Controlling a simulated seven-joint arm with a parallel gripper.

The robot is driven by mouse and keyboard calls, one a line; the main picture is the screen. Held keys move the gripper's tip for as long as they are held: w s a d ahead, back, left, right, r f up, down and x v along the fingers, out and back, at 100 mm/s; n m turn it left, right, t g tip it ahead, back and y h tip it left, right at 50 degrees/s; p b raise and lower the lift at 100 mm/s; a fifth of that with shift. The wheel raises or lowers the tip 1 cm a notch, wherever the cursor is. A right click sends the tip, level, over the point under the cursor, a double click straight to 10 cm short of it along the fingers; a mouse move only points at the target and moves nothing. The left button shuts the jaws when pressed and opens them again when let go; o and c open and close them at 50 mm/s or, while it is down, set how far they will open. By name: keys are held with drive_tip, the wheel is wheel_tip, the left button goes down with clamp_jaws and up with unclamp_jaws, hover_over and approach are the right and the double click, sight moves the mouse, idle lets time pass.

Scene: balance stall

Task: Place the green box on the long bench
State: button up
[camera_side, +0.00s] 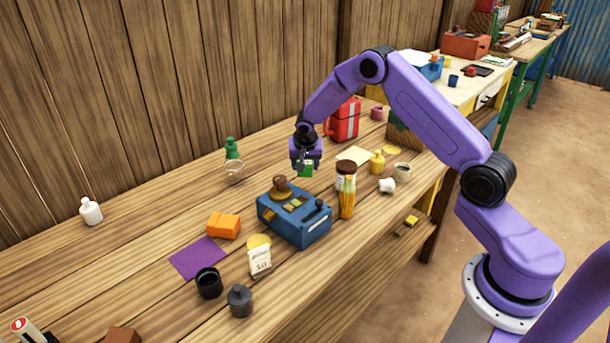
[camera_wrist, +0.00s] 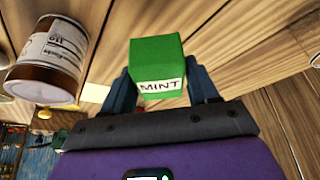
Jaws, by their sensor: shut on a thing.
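The green box (camera_wrist: 157,60) has a white label reading MINT and sits between the fingers of my gripper (camera_wrist: 162,92) in the wrist view. In the side view the green box (camera_side: 306,170) shows small under my gripper (camera_side: 305,163), which is shut on it. The long bench (camera_side: 150,222) is made of wooden planks and runs along the plank wall. My gripper is over the bench's back middle part, behind the brown-lidded jar. I cannot tell whether the box's underside touches the bench.
A blue box (camera_side: 294,218) with a brown weight on it stands in front of my gripper. A brown-lidded jar (camera_side: 346,172), a red container (camera_side: 343,121) and a green-capped bottle (camera_side: 233,160) stand around it. Bare planks show between the bottle and the white bottle (camera_side: 90,211).

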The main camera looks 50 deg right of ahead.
sight(305, 161)
wheel_tip(305, 161, up, 13)
drive_tip(key=s+f+m+g+y, duration=0.2)
drive_tip(key=s+f+m+y, duration=0.4)
drive_tip(key=s+m+y, duration=0.5)
drive_tip(key=d+r+m+t+h, duration=0.3)
drive_tip(key=d+r+m+t, duration=0.2)
drive_tip(key=d+m+t, duration=0.4)
drive_tip(key=shift+s+m+t, duration=0.15)
drive_tip(key=shift+m+t, duration=0.55)
drive_tip(key=shift+m, duration=0.2)
wheel_tip(305, 161, down, 3)
drive_tip(key=shift+f, duration=0.2)
drive_tip(key=shift+f+t, duration=0.3)
drive_tip(key=shift+f, duration=0.45)
